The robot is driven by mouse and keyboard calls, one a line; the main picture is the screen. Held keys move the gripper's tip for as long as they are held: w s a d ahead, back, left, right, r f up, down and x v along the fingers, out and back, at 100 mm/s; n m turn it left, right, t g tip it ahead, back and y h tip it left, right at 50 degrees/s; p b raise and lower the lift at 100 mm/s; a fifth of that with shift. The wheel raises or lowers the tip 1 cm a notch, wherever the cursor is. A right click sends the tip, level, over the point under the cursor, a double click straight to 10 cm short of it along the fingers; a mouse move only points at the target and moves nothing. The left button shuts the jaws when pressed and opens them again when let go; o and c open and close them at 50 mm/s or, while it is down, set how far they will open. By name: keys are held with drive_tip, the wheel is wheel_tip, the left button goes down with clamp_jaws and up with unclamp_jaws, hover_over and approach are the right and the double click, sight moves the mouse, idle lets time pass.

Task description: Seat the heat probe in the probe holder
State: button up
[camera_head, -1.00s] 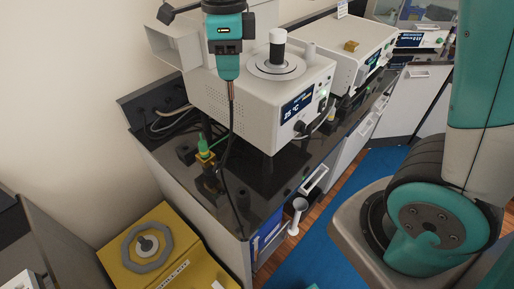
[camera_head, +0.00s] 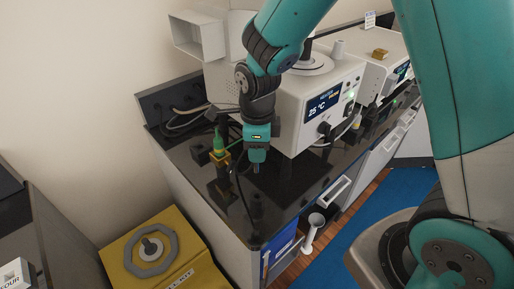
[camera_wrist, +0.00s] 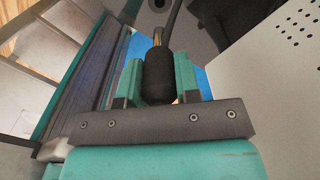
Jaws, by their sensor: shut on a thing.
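My gripper (camera_head: 257,158) is low over the black counter, in front of the white heater unit. In the wrist view its teal fingers (camera_wrist: 158,72) are shut on the heat probe's black handle (camera_wrist: 158,82). A metal part and a dark cable extend from the handle. In the head view the probe is mostly hidden by the gripper; a short dark tip (camera_head: 256,169) shows below it. I cannot tell whether this is the probe holder.
The white heater unit (camera_head: 318,105) with a 25 °C display is right of the gripper. A black block (camera_head: 200,152) and cables (camera_head: 185,122) are at the left on the counter (camera_head: 280,190). A yellow box (camera_head: 180,250) is below at the left.

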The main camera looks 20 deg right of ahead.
sight(258, 172)
drive_tip(key=shift+f+b, duration=3.25)
drive_tip(key=shift+f, duration=1.25)
drive_tip(key=shift+f+b, duration=1.7)
drive_tip(key=shift+f, duration=1.1)
drive_tip(key=o, duration=1)
drive_tip(key=shift+r, duration=0.15)
wheel_tip(258, 172, up, 17)
drive_tip(key=shift+r+b, duration=0.1)
drive_tip(key=shift+b, duration=0.55)
